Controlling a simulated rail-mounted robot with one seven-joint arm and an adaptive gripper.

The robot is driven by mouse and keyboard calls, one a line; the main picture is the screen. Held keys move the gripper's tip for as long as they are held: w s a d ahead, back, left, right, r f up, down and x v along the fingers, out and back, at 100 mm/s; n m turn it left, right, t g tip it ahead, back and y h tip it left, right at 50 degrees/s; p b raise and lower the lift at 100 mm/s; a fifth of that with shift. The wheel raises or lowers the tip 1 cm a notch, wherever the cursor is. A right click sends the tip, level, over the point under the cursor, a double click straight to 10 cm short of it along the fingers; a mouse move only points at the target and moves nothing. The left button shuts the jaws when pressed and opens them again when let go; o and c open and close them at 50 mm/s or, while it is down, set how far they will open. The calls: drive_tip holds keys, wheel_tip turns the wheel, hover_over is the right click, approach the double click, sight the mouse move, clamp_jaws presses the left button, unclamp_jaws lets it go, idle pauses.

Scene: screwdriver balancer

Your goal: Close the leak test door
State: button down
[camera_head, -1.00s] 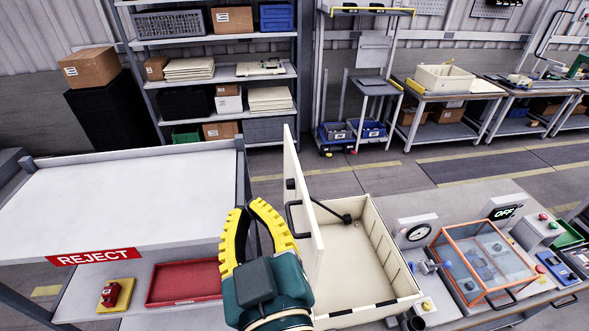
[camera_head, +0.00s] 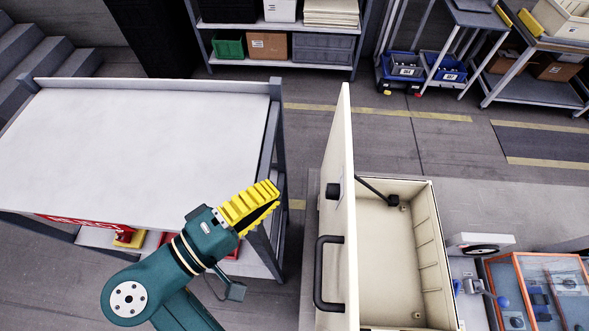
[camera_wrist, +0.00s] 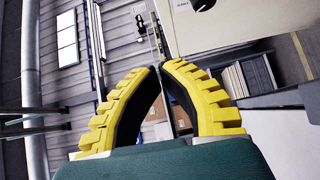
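The leak test door (camera_head: 338,205) is a cream panel standing upright, open, along the left side of the open-topped cream box (camera_head: 437,262). A black bar handle (camera_head: 325,273) and a dark round knob (camera_head: 334,190) are on its left face. A black stay (camera_head: 382,194) runs from the door into the box. My gripper (camera_head: 273,194) is left of the door, apart from it, with empty yellow fingers whose tips nearly meet. In the wrist view, my gripper (camera_wrist: 162,66) points past the cream panel (camera_wrist: 245,22) at upper right. The handle does not show there.
A white-topped reject table (camera_head: 150,140) stands left of my gripper. A gauge (camera_head: 480,245) and an orange-framed clear case (camera_head: 540,290) are right of the box. Shelving (camera_head: 280,60) stands behind, across clear floor.

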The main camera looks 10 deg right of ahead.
drive_tip(key=p+x, duration=0.1)
drive_tip(key=x, duration=0.2)
drive_tip(key=s+d+p+x, duration=0.1)
drive_tip(key=p+x, duration=0.1)
drive_tip(key=x, duration=0.2)
drive_tip(key=s+p+x, duration=0.1)
drive_tip(key=x, duration=0.3)
drive_tip(key=shift+s+d, duration=0.2)
drive_tip(key=shift+d, duration=0.1)
